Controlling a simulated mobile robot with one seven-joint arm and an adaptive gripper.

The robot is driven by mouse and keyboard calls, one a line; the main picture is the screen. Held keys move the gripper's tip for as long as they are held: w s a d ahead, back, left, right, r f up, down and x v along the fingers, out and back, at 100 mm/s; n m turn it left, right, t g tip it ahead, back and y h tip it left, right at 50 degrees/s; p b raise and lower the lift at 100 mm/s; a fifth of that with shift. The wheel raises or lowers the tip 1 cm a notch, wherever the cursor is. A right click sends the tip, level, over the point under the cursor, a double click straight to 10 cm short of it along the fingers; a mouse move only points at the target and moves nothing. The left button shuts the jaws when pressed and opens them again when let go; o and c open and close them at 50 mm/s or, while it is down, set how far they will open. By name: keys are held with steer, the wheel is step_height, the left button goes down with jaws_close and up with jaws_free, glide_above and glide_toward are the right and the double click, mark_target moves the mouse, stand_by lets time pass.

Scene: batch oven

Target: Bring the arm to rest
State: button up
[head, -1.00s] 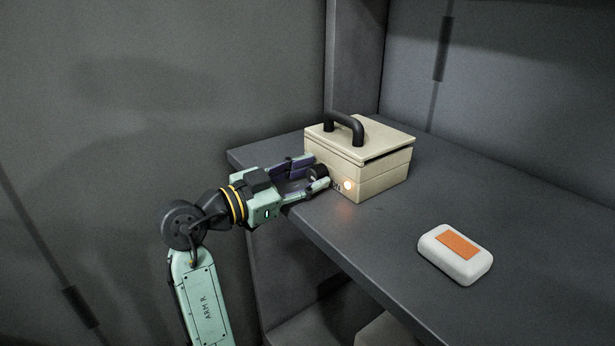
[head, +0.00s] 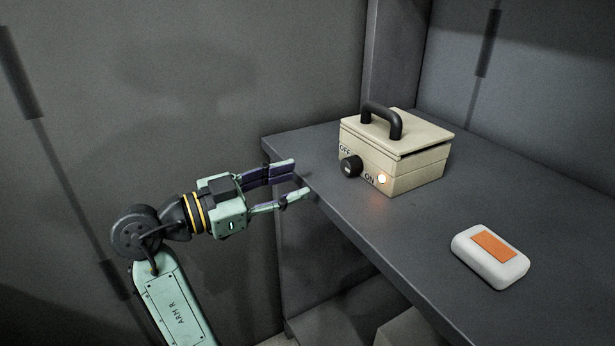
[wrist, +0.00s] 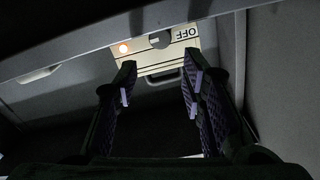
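My gripper (head: 290,180) is open and empty, left of the shelf's front edge in the head view. It is apart from the beige oven box (head: 416,172), with a clear gap to it.
The box stands on a dark grey shelf (head: 400,235). A white rounded block with an orange patch (head: 490,257) lies on the shelf at the right. A grey wall (head: 200,70) stands behind my arm.

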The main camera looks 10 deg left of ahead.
steer(key=shift+s+a, duration=0.2)
steer(key=shift+a, duration=0.05)
